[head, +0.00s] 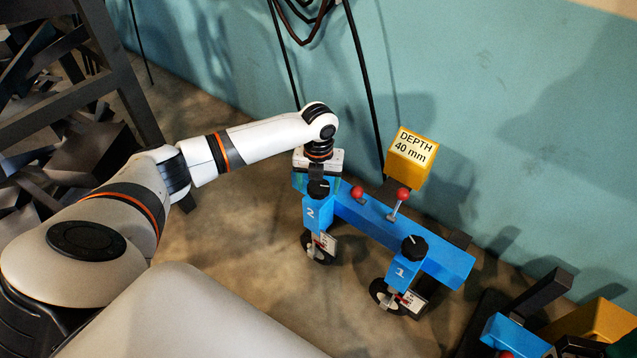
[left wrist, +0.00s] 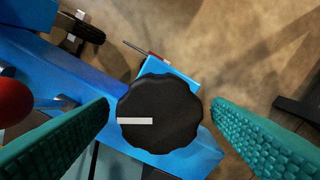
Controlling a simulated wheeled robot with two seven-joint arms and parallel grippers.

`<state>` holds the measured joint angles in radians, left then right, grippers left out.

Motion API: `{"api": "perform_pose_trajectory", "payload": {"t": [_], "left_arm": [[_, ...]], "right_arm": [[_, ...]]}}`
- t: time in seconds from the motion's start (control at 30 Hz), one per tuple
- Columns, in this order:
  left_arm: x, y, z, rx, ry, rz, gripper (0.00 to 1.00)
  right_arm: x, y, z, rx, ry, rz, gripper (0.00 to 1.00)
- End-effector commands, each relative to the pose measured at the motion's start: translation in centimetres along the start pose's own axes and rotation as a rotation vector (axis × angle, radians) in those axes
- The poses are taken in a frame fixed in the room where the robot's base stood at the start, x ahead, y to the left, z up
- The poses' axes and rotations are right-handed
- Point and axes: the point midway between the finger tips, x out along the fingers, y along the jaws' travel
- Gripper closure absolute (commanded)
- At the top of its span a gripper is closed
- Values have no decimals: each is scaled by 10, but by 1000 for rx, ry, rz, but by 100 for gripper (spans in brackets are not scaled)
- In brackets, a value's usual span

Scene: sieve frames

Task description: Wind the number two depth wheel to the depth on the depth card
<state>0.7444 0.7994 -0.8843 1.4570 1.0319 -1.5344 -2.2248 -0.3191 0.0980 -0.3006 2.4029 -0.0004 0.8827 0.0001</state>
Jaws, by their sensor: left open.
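The number two depth wheel is a black scalloped knob (head: 318,188) on top of the blue post marked 2 (head: 312,212). In the left wrist view the knob (left wrist: 160,113) fills the middle, its white mark pointing left. My left gripper (head: 318,176) is open over it; its teal padded fingers stand on either side of the knob (left wrist: 160,113), apart from it. The yellow depth card (head: 410,157) reads "DEPTH 40 mm". A small scale plate (head: 328,244) beside post 2 is too small to read. My right gripper is not in view.
A second black knob (head: 414,248) tops post 1 (head: 401,273) on the same blue beam (head: 440,262). Two red-balled levers (head: 402,195) (head: 357,192) rise from the beam close to the left gripper. A teal wall (head: 500,120) stands behind; floor is open in front.

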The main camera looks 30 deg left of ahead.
Motion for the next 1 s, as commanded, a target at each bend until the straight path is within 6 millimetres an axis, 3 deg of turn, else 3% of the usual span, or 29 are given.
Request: {"api": "perform_pose_trajectory", "payload": {"t": [0.07, 0.3, 0.77, 1.0], "left_arm": [[0, 0, 0, 0, 0, 0, 32], [0, 0, 0, 0, 0, 0, 71], [-4, 0, 0, -53, -1, 0, 71], [-4, 0, 0, -137, -2, 0, 71]], "right_arm": [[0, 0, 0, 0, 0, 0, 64], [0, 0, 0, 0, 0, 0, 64], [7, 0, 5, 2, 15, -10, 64], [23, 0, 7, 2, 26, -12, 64]]}}
